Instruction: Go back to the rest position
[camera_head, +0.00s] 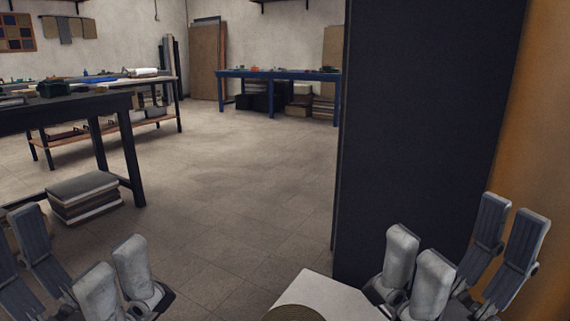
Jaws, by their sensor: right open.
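My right gripper (462,248) is at the lower right of the head view. Its pale fingers and dark grey fingers stand apart, pointing up, with nothing between them. My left gripper (70,258) is at the lower left, partly cut off by the picture's edge. Its dark and pale fingers are also apart, with nothing seen between them. Both grippers appear in front of the floor or panel and hold nothing visible.
A tall dark panel (425,130) stands close behind my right gripper, with an orange-brown surface (540,130) beside it. A dark table (125,140) is at left, with a stack of covers (85,198) below. A blue workbench (285,76) stands farther back. The middle floor (240,170) is clear.

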